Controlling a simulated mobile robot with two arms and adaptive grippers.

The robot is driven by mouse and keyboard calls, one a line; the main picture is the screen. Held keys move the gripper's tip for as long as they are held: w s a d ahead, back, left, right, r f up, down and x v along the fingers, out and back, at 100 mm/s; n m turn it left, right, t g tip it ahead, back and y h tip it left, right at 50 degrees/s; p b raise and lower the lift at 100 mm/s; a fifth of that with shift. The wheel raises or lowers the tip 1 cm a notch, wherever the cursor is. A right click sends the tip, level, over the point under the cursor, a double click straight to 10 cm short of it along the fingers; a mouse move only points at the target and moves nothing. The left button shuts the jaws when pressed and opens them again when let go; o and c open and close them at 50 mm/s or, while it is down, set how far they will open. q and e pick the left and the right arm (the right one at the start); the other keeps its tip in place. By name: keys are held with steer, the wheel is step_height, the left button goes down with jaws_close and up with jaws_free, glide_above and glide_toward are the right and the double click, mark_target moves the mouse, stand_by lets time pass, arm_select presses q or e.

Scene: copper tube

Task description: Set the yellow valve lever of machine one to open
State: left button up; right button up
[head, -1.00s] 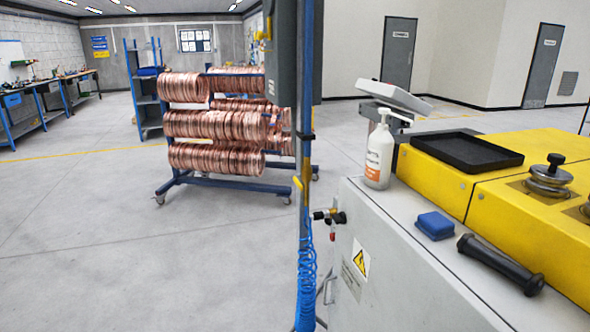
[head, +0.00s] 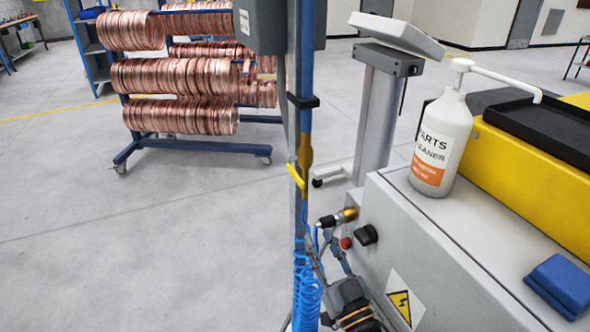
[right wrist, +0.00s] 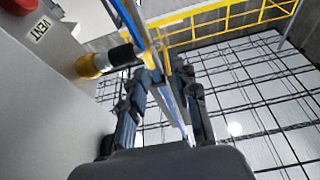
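The yellow valve lever (head: 296,179) sits on the upright blue post in the middle of the head view. It slants off the post's left side, below a yellow-brown valve section (head: 305,152). My right gripper (head: 326,254) is below and just right of the lever, beside the post and the machine's front, apart from the lever. In the right wrist view its two dark fingers (right wrist: 165,75) are spread, with the pipe running up between and beyond them. The lever cannot be clearly made out there. My left gripper is not in view.
The grey machine cabinet (head: 440,262) stands close on the right, with a brass and black fitting (head: 336,219), red button (head: 346,243) and black knob (head: 366,235). A coiled blue hose (head: 308,292) hangs by the post. A cleaner bottle (head: 440,145) stands on top. Left floor is clear.

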steer(key=t, duration=0.1)
glide_toward(294, 171)
steer(key=p+x, duration=0.1)
steer(key=x, duration=0.7)
steer(key=shift+w+r+p, duration=0.1)
steer(key=shift+w+p, duration=0.25)
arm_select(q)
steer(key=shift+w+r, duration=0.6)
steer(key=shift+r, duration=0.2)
arm_select(e)
jaws_close()
